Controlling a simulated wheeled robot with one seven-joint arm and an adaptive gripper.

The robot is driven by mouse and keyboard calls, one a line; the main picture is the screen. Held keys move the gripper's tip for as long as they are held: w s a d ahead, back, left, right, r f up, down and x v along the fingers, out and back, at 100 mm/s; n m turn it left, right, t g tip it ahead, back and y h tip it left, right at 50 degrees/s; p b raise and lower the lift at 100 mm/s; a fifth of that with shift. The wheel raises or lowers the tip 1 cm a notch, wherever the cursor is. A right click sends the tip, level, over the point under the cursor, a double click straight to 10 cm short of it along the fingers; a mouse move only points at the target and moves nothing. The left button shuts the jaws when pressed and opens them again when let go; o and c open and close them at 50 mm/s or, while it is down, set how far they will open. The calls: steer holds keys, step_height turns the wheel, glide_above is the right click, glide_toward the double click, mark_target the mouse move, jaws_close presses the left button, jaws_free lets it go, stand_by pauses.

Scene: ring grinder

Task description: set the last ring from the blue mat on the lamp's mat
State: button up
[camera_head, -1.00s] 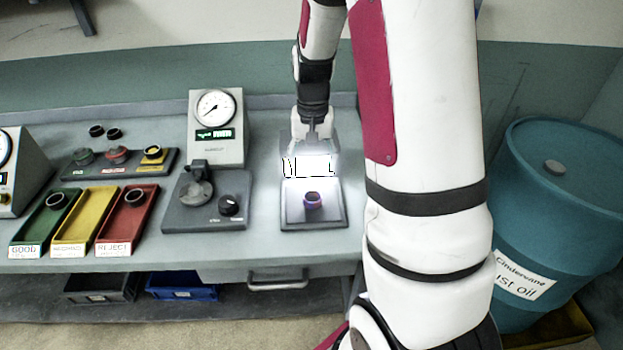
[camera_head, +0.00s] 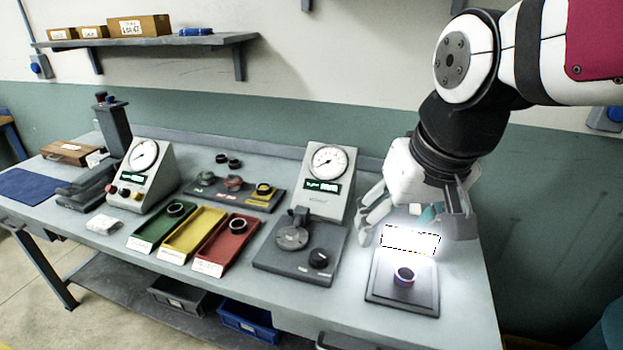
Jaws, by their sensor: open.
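A dark ring (camera_head: 404,276) with a bluish-purple tint sits on the lamp's mat (camera_head: 382,284), a grey plate at the right end of the bench. The lamp's bright panel (camera_head: 410,240) glows just behind the ring. My gripper (camera_head: 413,218) is open, with its fingers spread to both sides above and behind the lamp. It is apart from the ring and I see nothing between the fingers. The blue mat (camera_head: 32,187) lies at the far left end of the bench, and no ring shows on it.
A gauge stand (camera_head: 327,180) with a dark fixture is left of the lamp. Green, yellow and red trays (camera_head: 222,245) lie further left; the green and red each hold a ring. Two dark rings (camera_head: 228,161) lie behind them. A shelf (camera_head: 150,40) hangs on the wall.

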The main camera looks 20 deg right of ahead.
steer(key=s+a+r+n+t, duration=0.1)
steer(key=s+a, duration=0.1)
steer(key=s, duration=0.3)
steer(key=shift+s+a+n, duration=0.2)
steer(key=shift+a+n, duration=0.05)
steer(key=shift+n, duration=0.15)
